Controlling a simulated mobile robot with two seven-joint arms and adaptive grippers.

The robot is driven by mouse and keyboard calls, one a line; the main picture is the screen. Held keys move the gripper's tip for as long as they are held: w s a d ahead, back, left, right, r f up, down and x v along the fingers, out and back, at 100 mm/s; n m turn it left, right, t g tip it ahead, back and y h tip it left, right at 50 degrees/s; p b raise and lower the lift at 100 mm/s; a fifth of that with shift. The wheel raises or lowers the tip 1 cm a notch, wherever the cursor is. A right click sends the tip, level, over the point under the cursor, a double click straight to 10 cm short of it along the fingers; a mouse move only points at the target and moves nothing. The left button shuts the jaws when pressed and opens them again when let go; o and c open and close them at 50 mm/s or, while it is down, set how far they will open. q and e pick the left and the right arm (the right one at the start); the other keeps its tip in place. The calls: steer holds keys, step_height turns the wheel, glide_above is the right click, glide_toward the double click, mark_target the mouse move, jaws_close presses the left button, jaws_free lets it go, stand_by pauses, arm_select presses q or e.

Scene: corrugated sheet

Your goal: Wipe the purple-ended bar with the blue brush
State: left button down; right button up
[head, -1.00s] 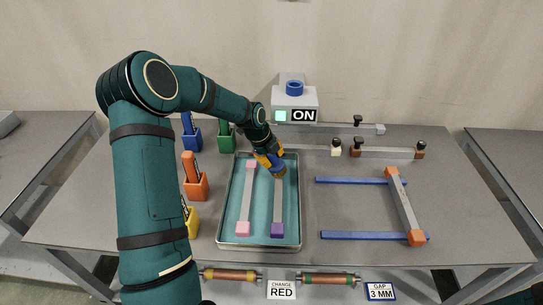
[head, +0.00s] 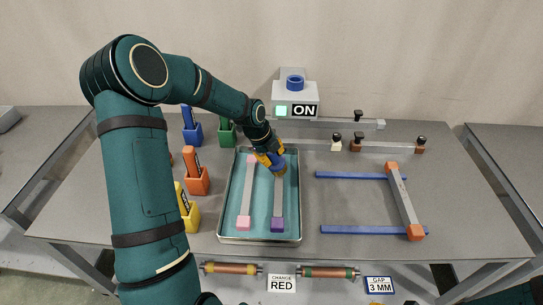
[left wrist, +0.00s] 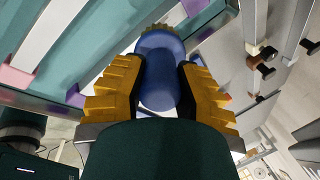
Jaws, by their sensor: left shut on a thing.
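My left gripper (head: 272,158) is shut on the blue brush (head: 279,168), over the far part of the tray. In the left wrist view the brush (left wrist: 158,75) sits between the yellow fingers, with its yellowish bristles beyond. The purple-ended bar (head: 278,199) lies lengthwise in the tray, its purple near end showing. The brush and gripper hide its far end. The brush is at or just over this bar; I cannot tell whether the bristles touch. The pink-ended bar (head: 248,190) lies to the left. My right gripper is not in view.
The teal tray has a metal rim (head: 259,241). Orange (head: 196,180), yellow (head: 187,212), green (head: 226,132) and blue (head: 192,134) holders stand left of it. A grey box with a blue ring and an ON sign (head: 304,110) is behind. Blue rails (head: 362,230) and an orange-ended bar (head: 404,205) lie right.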

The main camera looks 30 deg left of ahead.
arm_select(q)
steer(key=shift+r+p, duration=1.5)
steer(key=shift+r, duration=0.85)
steer(key=shift+r+p, duration=1.2)
steer(key=shift+r, duration=0.4)
steer(key=shift+f, duration=0.1)
